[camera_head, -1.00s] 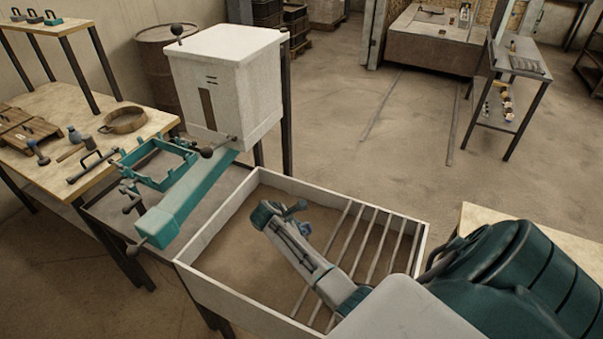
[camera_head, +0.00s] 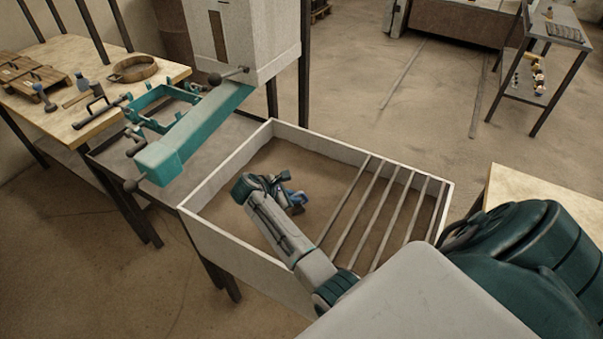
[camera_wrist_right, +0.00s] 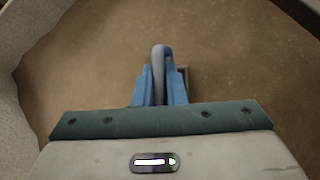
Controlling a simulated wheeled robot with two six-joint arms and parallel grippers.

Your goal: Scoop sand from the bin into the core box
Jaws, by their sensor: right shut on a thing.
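The sand bin (camera_head: 218,243) is a wide box with pale walls and brown sand (camera_head: 262,165) inside. My right gripper (camera_head: 293,198) is inside the bin, left of the bars. In the right wrist view, its blue fingers (camera_wrist_right: 159,88) are shut on a grey, rounded handle (camera_wrist_right: 158,57), with sand beyond. The rest of the held tool is mostly hidden behind the gripper; whether it carries sand cannot be seen. A teal open frame (camera_head: 150,100), possibly the core box, sits left of the bin by a long teal beam (camera_head: 190,138). My left gripper is not in view.
Parallel metal bars (camera_head: 378,215) span the bin's right part. A white cabinet-like machine (camera_head: 245,45) stands behind the teal beam. A wooden table (camera_head: 65,55) at left holds a round sieve (camera_head: 133,68) and tools. Another tabletop (camera_head: 530,190) is at right.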

